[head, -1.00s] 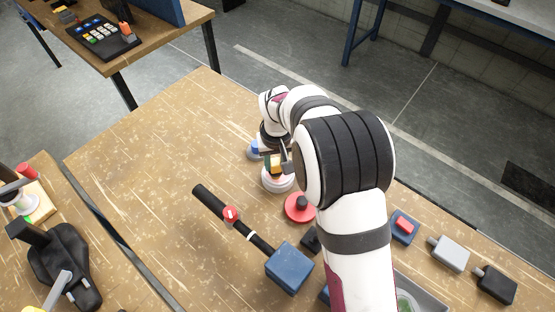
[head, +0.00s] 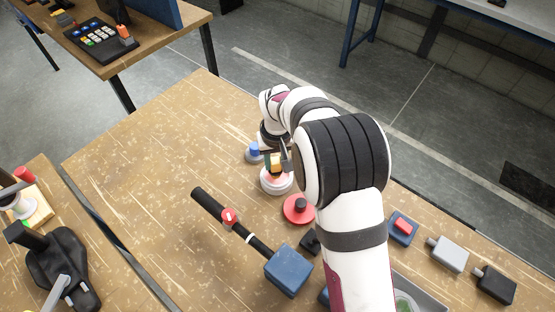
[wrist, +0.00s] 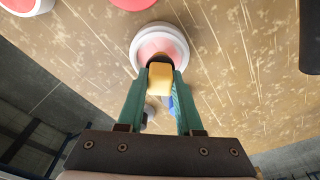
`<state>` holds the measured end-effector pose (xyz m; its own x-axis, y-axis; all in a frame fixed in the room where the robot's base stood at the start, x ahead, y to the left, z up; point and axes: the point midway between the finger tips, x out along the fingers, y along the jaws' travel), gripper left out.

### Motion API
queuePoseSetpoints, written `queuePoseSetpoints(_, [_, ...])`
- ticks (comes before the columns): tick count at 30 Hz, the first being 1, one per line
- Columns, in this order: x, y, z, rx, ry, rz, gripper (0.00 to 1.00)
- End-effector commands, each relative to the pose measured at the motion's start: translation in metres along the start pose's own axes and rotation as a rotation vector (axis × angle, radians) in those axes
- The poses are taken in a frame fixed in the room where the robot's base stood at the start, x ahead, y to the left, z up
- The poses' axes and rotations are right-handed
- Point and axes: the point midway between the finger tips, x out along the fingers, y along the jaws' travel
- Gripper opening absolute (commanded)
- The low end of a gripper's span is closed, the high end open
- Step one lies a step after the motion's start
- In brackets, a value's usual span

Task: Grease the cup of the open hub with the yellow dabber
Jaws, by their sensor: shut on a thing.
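My gripper (wrist: 159,98) is shut on the yellow dabber (wrist: 160,78), whose yellow block shows between the green fingers; it also shows in the head view (head: 277,161). Under the dabber is a round white piece with a pinkish middle, which looks like the open hub (wrist: 145,40); it stands on the table in the head view (head: 277,184). The dabber overlaps the hub's near part in the wrist view. I cannot tell whether its tip touches the cup.
A blue-topped piece (head: 254,152) stands just behind the hub. A red disc with a black knob (head: 297,210) lies in front. Small grey (head: 450,254) and black (head: 495,284) blocks lie right. The table's left side is clear.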

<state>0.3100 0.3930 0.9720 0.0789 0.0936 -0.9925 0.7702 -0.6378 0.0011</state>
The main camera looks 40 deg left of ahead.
Motion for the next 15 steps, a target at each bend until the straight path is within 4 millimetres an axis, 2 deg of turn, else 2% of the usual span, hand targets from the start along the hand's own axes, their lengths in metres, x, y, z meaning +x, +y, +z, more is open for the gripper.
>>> queuePoseSetpoints(5, [0.0006, -0.0045, -0.0048, 0.0, -0.001, 0.0, 0.0])
queuePoseSetpoints(15, [-0.0004, 0.0024, 0.0036, 0.0, -0.002, 0.0, 0.0])
